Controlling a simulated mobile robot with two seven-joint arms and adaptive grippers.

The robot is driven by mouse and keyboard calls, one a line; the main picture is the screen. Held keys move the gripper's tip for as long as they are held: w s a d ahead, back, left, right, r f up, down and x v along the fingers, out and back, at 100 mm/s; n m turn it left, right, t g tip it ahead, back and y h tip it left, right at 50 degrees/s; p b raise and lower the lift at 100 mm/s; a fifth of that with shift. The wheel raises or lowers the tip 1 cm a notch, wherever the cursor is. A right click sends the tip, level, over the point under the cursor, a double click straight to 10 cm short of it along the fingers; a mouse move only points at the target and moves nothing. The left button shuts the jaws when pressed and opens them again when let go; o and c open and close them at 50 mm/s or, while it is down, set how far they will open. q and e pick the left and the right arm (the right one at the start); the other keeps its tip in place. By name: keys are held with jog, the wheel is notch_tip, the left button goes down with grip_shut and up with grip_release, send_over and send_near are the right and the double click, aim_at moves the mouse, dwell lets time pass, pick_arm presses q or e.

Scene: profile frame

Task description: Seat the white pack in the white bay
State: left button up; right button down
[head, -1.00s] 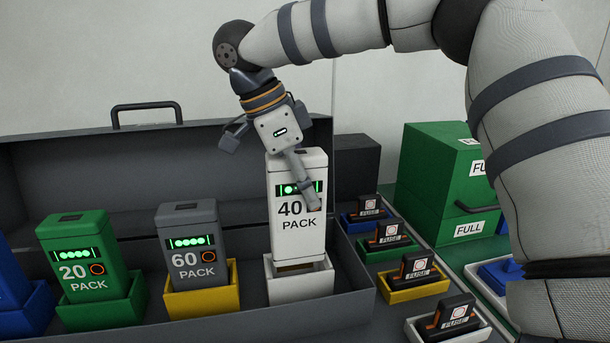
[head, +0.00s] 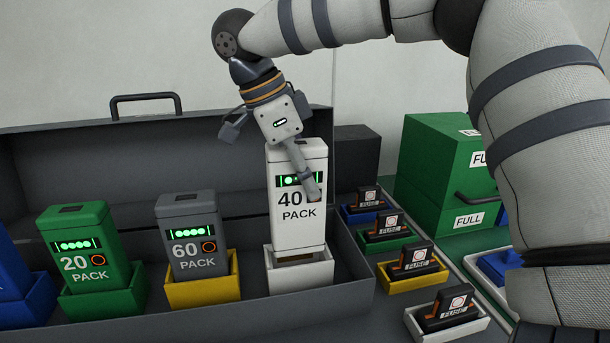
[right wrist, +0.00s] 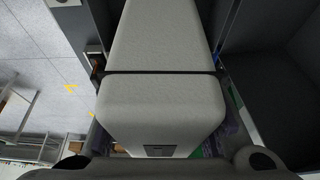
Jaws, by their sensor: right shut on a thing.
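The white pack (head: 298,226), marked 40, stands upright over the white bay (head: 300,278). Its lower edge shows above the bay's front rim, with a brownish strip visible between them. I cannot tell how far its bottom end reaches inside. My right gripper (head: 309,188) is shut on the white pack's upper part, one finger across its front face and partly hiding the label. The far finger is hidden. In the right wrist view the white pack (right wrist: 160,105) fills the space between the fingers. My left gripper is not in view.
Left of it, the grey 60 pack (head: 190,232) sits in a yellow bay (head: 204,291) and the green 20 pack (head: 84,243) in a green bay (head: 95,305). Several fuses in coloured holders line the right. A green box (head: 440,165) stands behind them.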

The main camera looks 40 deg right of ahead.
aim_at(274, 152)
jog(key=shift+f, duration=3.25)
dwell(0.4)
jog(key=c, duration=1)
grip_release()
jog(key=shift+o, duration=0.2)
jog(key=v, duration=1.2)
